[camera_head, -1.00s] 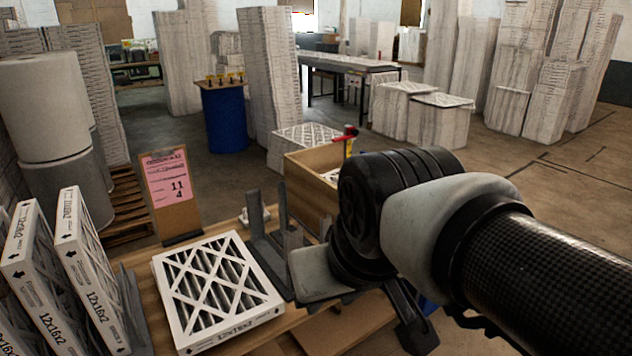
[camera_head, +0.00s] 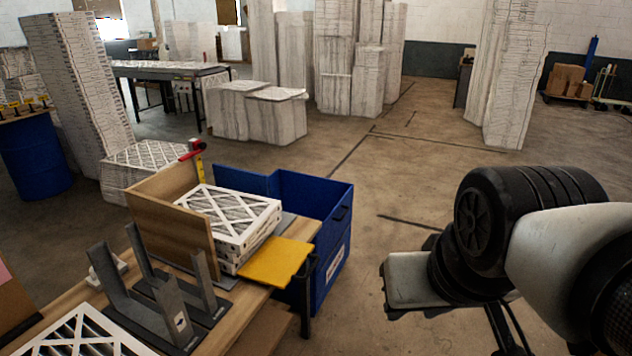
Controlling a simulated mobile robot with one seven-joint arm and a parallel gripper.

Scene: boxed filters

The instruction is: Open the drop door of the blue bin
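The blue bin (camera_head: 262,180) stands on the floor at the right end of the wooden bench. Its top is open, and its near part is hidden by the bench end and a yellow plate. The bin's right-hand face (camera_head: 333,240) stands upright, with a dark handle near its top and a white label below. I cannot tell for sure which panel is the drop door. My gripper (camera_head: 508,335) is at the lower right, well to the right of the bin and apart from it. Its fingertips are cut off by the bottom edge, so its opening cannot be judged.
Stacked white filters (camera_head: 228,222) sit by a wooden box wall (camera_head: 172,215) on the bench. A yellow plate (camera_head: 275,262) juts toward the bin. Dark upright brackets (camera_head: 150,300) stand at the left. The floor (camera_head: 400,190) right of the bin is clear.

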